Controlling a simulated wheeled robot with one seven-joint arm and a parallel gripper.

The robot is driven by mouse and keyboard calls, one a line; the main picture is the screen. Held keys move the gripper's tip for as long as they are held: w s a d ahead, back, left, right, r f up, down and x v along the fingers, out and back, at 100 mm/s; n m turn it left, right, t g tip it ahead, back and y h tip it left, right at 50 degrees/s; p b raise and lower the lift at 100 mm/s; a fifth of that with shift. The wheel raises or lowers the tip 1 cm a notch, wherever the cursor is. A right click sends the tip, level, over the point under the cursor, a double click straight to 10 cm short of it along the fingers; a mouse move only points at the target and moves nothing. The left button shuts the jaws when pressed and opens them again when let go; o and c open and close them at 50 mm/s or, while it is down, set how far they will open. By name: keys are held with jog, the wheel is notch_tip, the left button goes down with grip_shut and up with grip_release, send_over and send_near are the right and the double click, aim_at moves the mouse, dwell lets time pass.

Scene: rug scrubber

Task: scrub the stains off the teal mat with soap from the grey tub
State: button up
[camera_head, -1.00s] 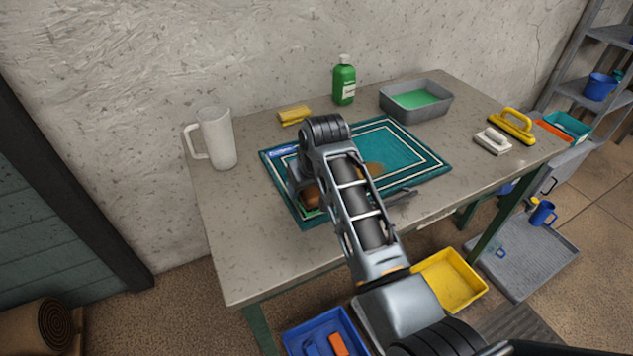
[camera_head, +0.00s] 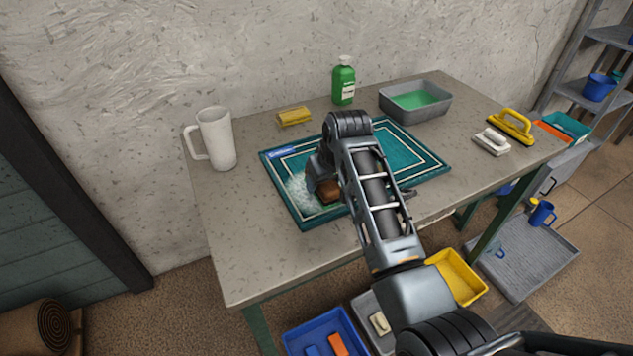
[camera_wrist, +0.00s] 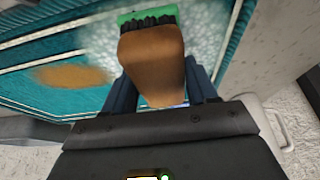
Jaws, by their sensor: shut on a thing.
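The teal mat (camera_head: 407,150) lies flat on the table, with white borders and a blue label. My gripper (camera_wrist: 158,92) is shut on a brush (camera_wrist: 152,62) with a brown wooden body and dark bristles. Green shows along the bristle end. The brush (camera_head: 328,191) is low over the mat's near left part; I cannot tell whether it touches. White foam (camera_head: 300,188) spreads on the mat beside it. An orange-brown stain (camera_wrist: 70,76) shows in the wrist view; my arm hides that area in the head view. The grey tub (camera_head: 415,112) holds green liquid at the back right.
A white mug (camera_head: 216,138) stands at the left, a yellow sponge (camera_head: 294,116) and a green bottle (camera_head: 343,82) behind the mat. The table's front left is clear.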

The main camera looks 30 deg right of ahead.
jog(key=d, duration=0.3)
jog(key=shift+s+d+f, duration=0.1)
jog(key=shift+s+f, duration=0.2)
jog(key=shift+f, duration=0.1)
jog(key=shift+a+r, duration=0.1)
jog(key=shift+a, duration=1.95)
jog(key=shift+w+a+r, duration=0.1)
jog(key=shift+a+r, duration=0.05)
jog(key=shift+a, duration=1)
jog(key=shift+w+a+r, duration=0.1)
jog(key=shift+a, duration=1.05)
jog(key=shift+d+f, duration=0.1)
jog(key=shift+d, duration=4.15)
jog(key=shift+r, duration=2.4)
